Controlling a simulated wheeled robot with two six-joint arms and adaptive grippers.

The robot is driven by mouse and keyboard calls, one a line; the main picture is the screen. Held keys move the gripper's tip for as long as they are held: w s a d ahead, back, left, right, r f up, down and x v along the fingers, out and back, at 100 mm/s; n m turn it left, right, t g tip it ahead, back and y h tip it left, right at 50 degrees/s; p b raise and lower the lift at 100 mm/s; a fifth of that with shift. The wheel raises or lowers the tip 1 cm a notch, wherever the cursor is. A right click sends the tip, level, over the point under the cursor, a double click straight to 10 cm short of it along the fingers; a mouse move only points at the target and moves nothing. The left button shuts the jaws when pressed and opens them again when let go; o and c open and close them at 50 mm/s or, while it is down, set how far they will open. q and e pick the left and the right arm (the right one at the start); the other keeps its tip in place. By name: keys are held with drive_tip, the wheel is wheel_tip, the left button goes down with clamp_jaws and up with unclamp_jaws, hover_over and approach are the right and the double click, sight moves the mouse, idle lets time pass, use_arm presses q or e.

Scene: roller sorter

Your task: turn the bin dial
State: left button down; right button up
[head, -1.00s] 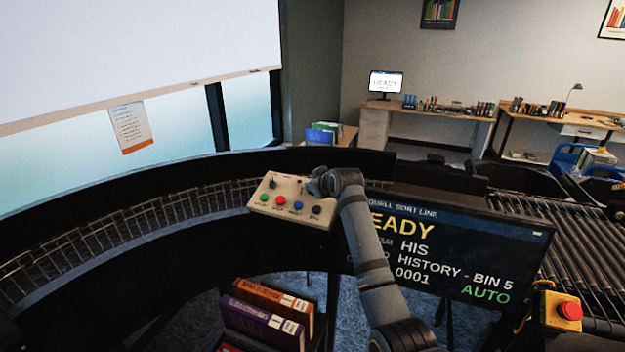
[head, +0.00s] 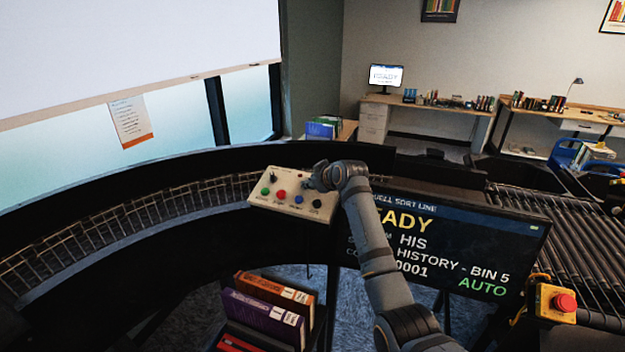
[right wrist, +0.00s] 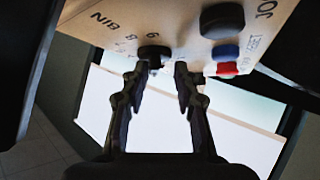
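The beige control panel (head: 262,204) stands at the inner edge of the curved conveyor in the head view. It carries a small dark knob at upper left and a row of green, red, blue and black controls. My right gripper (head: 314,178) is over the panel's right side. In the right wrist view, my right gripper (right wrist: 160,68) has its two fingers apart. The black bin dial (right wrist: 154,53), beside the word BIN and some numbers, lies just at the fingertips, nearer the left finger. I cannot tell if they touch. My left gripper is not in view.
A large black knob (right wrist: 222,20), a blue button (right wrist: 225,50) and a red button (right wrist: 228,68) sit close by on the panel. A display screen (head: 450,245) stands right of the panel behind my arm. A red emergency button (head: 564,302) is at lower right.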

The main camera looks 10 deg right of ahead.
drive_tip(key=shift+w+d+f, duration=0.1)
drive_tip(key=shift+d+f, duration=0.15)
drive_tip(key=shift+f, duration=0.05)
drive_tip(key=shift+s+d+r, duration=0.15)
drive_tip(key=shift+s+r, duration=0.15)
drive_tip(key=shift+s, duration=0.05)
drive_tip(key=v, duration=1.1)
drive_tip(key=shift+r, duration=0.2)
